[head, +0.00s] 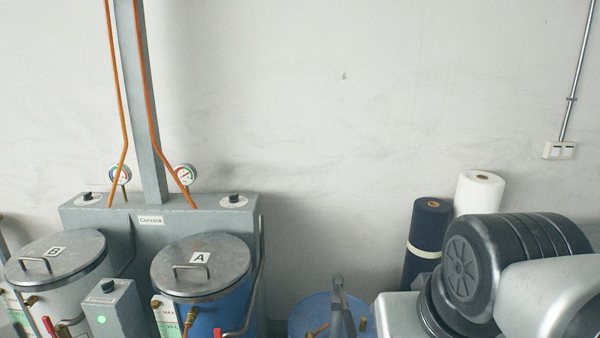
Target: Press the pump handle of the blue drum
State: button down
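The blue drum (300,314) is at the bottom edge of the head view, right of the tank marked A. Only its round blue top shows, and the frame cuts it off. A grey upright part (338,296) rises at its right side, with an orange-brown piece at its left. It looks like the pump, but I cannot tell how its handle stands. My arm fills the lower right corner. My gripper is out of view.
Tank A (201,265) is blue with a metal lid; tank B (57,258) is pale. A grey box with a green light (113,308) stands between them. Dark (427,238) and white (479,192) rolls stand by the wall. The wall above the drum is bare.

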aim_at(350, 328)
jog(key=i+l, duration=0.6)
jog(key=i, duration=0.2)
jog(key=j+u, duration=0.05)
